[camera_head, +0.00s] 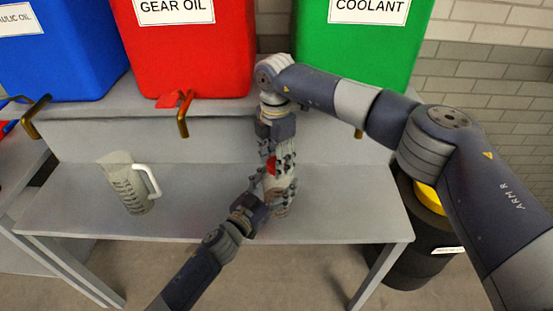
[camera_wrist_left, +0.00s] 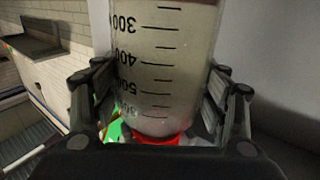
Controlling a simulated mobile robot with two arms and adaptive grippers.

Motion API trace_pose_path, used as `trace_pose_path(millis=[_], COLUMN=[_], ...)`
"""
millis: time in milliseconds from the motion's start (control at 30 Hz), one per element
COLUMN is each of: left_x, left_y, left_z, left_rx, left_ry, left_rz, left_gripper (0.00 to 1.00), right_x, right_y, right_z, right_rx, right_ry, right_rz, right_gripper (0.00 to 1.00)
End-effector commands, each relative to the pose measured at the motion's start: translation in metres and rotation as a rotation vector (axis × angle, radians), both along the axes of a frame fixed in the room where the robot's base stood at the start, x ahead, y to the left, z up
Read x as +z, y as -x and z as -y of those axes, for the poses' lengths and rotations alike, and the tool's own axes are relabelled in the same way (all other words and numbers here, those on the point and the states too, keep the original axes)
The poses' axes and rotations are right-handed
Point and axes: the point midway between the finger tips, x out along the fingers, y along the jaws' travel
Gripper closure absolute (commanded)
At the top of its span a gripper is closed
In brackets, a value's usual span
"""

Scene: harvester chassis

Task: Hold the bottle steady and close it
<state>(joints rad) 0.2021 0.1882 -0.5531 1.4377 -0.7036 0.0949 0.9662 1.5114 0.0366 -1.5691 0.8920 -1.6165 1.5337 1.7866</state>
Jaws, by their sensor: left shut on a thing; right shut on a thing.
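A clear graduated bottle (camera_wrist_left: 162,62) fills the middle of the left wrist view, its scale appearing upside down. In the head view the bottle (camera_head: 279,184) stands upright on the bench, largely covered by my grippers. My left gripper (camera_head: 275,190) comes in from the front left and is shut around the bottle's body. A red cap (camera_head: 271,165) shows at the bottle's top, and its red edge is also at the bottom of the left wrist view (camera_wrist_left: 162,139). My right gripper (camera_head: 275,157) points down from above and is shut on the cap. Its fingers partly hide the cap.
A measuring jug (camera_head: 122,185) with a white handle stands left on the grey bench (camera_head: 340,220). Behind, blue (camera_head: 70,50), red (camera_head: 190,55) and green (camera_head: 350,52) containers stand on a raised ledge, with brass taps below. A dark drum (camera_head: 425,250) stands right.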

Motion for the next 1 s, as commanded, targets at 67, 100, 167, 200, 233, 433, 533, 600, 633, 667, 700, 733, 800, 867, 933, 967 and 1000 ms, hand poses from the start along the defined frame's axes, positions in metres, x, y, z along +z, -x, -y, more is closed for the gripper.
trace_pose_path(millis=[67, 100, 167, 200, 233, 433, 533, 600, 633, 667, 700, 733, 800, 867, 933, 967, 1000], left_x=[0.0, 0.0, 0.0, 0.0, 0.0, 0.0, 0.0, 0.0, 0.0, 0.0, 0.0, 0.0, 0.0, 0.0, 0.0, 0.0, 0.0], left_y=[0.001, 0.001, 0.001, 0.001, 0.001, 0.001, 0.0, 0.0, 0.0, 0.0, 0.0, 0.0, 0.0, 0.0, 0.0, 0.0, 0.0], left_z=[0.001, 0.001, 0.001, 0.001, 0.001, 0.001, 0.0, 0.0, 0.0, 0.0, 0.0, 0.0, 0.0, 0.0, 0.0, 0.0, 0.0], left_rx=[-0.003, -0.003, -0.003, -0.003, -0.003, -0.002, -0.001, -0.001, -0.001, -0.001, 0.0, 0.0, 0.0, 0.0, 0.0, 0.0, 0.0], left_ry=[0.0, 0.0, 0.0, 0.0, 0.0, 0.0, 0.0, 0.0, 0.0, 0.0, 0.0, 0.0, 0.0, 0.0, 0.0, 0.0, 0.0], left_rz=[0.0, 0.0, 0.0, 0.0, 0.0, 0.0, 0.0, 0.0, 0.0, 0.0, 0.0, 0.0, 0.0, 0.0, 0.0, 0.0, 0.0], left_gripper=[0.99, 0.99, 0.99, 0.99, 0.99, 0.99, 0.99, 0.99, 0.99, 0.99, 0.99, 0.99, 0.99, 0.99, 0.99, 0.99, 0.99], right_x=[0.001, 0.001, 0.001, 0.001, 0.001, 0.0, 0.002, 0.006, 0.009, 0.012, 0.018, 0.022, 0.032, 0.039, 0.044, 0.045, 0.046], right_y=[-0.001, -0.001, -0.001, -0.001, -0.001, -0.001, -0.001, -0.001, -0.001, -0.001, -0.001, -0.001, -0.001, -0.001, -0.001, 0.0, 0.0], right_z=[0.0, 0.0, 0.001, 0.0, 0.0, 0.0, 0.0, 0.0, 0.0, 0.0, 0.0, 0.0, 0.0, 0.0, 0.0, 0.0, 0.0], right_rx=[0.001, 0.001, 0.002, 0.002, 0.002, 0.004, 0.004, 0.004, 0.004, 0.004, 0.004, 0.005, 0.004, 0.004, 0.004, 0.004, 0.005], right_ry=[-0.001, -0.001, 0.0, 0.0, 0.0, 0.0, 0.0, 0.0, 0.0, 0.0, 0.0, 0.001, 0.0, 0.0, 0.0, 0.0, 0.0], right_rz=[0.004, 0.004, 0.004, 0.004, 0.004, 0.001, 0.002, 0.003, 0.003, 0.003, 0.003, 0.004, 0.004, 0.002, 0.002, 0.001, 0.001], right_gripper=[0.65, 0.46, 0.35, 0.35, 0.35, 0.35, 0.35, 0.35, 0.35, 0.35, 0.35, 0.35, 0.35, 0.35, 0.35, 0.35, 0.35])
